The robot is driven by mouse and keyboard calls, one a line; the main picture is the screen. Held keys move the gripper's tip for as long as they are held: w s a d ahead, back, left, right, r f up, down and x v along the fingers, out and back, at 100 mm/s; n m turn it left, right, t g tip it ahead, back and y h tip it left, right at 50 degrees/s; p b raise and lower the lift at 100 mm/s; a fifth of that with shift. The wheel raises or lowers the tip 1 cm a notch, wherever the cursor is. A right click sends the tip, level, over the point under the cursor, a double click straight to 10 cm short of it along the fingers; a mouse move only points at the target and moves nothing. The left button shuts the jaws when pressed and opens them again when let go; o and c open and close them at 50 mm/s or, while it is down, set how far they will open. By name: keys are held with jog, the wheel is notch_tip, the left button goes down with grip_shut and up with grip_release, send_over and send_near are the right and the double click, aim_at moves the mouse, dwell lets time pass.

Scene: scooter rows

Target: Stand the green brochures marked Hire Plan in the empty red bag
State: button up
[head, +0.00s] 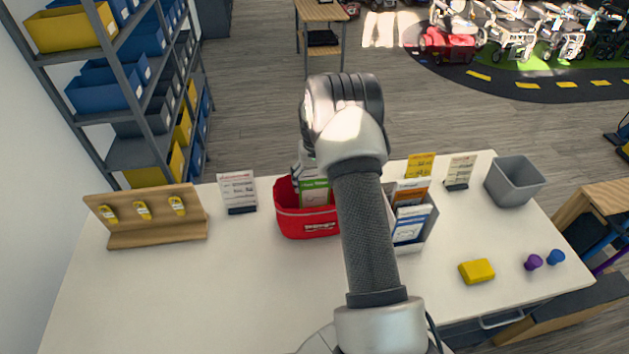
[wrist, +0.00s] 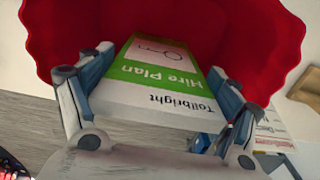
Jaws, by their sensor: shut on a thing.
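The red bag (head: 305,223) stands open on the white table, left of my arm in the head view. Its red inner wall (wrist: 215,30) fills the top of the wrist view. A green and white brochure marked Hire Plan (wrist: 160,80) is between the fingers of my gripper (wrist: 155,105), which is shut on it. In the head view the brochure (head: 314,192) shows upright at the bag's mouth, its lower part inside the bag. Whether it touches the bag's floor is hidden. My arm covers part of the bag's right side.
A grey holder (head: 427,226) with several brochures stands right of my arm. A grey bin (head: 514,181), yellow block (head: 477,271), purple knob (head: 533,262) and blue knob (head: 556,257) are at the right. A wooden key rack (head: 150,222) and sign (head: 238,190) stand left. The front left table is clear.

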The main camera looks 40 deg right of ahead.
jog(key=o, duration=1.3)
jog(key=shift+o, duration=0.2)
